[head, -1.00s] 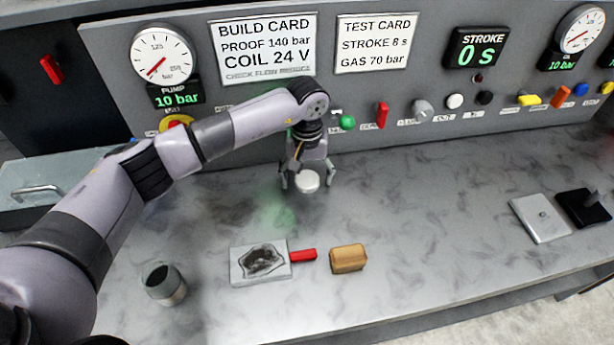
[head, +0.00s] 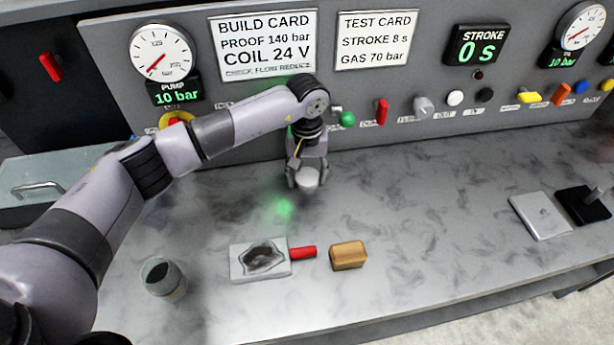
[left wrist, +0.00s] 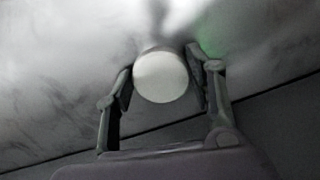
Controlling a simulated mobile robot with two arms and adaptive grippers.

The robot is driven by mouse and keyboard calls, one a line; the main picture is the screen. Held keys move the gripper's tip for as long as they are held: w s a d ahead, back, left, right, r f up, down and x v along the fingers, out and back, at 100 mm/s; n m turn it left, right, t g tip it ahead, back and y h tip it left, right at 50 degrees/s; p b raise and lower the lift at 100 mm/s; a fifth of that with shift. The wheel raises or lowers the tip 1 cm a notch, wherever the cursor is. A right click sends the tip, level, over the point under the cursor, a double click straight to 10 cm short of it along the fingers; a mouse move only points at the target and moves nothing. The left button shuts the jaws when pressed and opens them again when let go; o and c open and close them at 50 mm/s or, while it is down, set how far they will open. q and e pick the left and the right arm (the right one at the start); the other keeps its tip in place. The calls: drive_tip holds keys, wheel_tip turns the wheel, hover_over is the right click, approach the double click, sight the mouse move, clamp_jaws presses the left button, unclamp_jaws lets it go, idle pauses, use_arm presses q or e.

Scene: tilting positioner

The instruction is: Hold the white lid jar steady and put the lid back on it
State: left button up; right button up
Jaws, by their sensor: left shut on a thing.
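The white lid (head: 308,178) is a small round disc on the back part of the bench, below the control panel. My left gripper (head: 307,180) is over it, pointing down, with its fingers shut on the lid's sides. In the left wrist view the lid (left wrist: 160,76) shows as a pale disc between the fingers. The jar (head: 165,282) stands upright and open at the front left of the bench, with a dark inside, well apart from the gripper. My right gripper is not in view.
A pale plate with a dark smear (head: 240,270), a red piece (head: 303,252) and a tan block (head: 348,256) lie at front centre. A grey plate (head: 538,214) and a black block lie at right. The panel (head: 400,125) with knobs stands close behind the gripper.

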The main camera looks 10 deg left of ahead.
sight(307, 177)
use_arm(q)
drive_tip(key=shift+r, duration=0.1)
drive_tip(key=shift+r, duration=0.5)
wheel_tip(307, 177, up, 19)
drive_tip(key=b, duration=0.4)
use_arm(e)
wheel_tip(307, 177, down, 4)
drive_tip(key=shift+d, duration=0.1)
use_arm(q)
drive_tip(key=shift+f, duration=0.1)
drive_tip(key=s+a+f+m, duration=0.1)
drive_tip(key=s+a+f, duration=0.3)
drive_tip(key=s, duration=0.3)
drive_tip(key=s+a+f+m, duration=0.1)
drive_tip(key=s+a+f, duration=0.2)
drive_tip(key=s+f, duration=0.2)
drive_tip(key=s, duration=0.3)
drive_tip(key=shift+a+f, duration=0.4)
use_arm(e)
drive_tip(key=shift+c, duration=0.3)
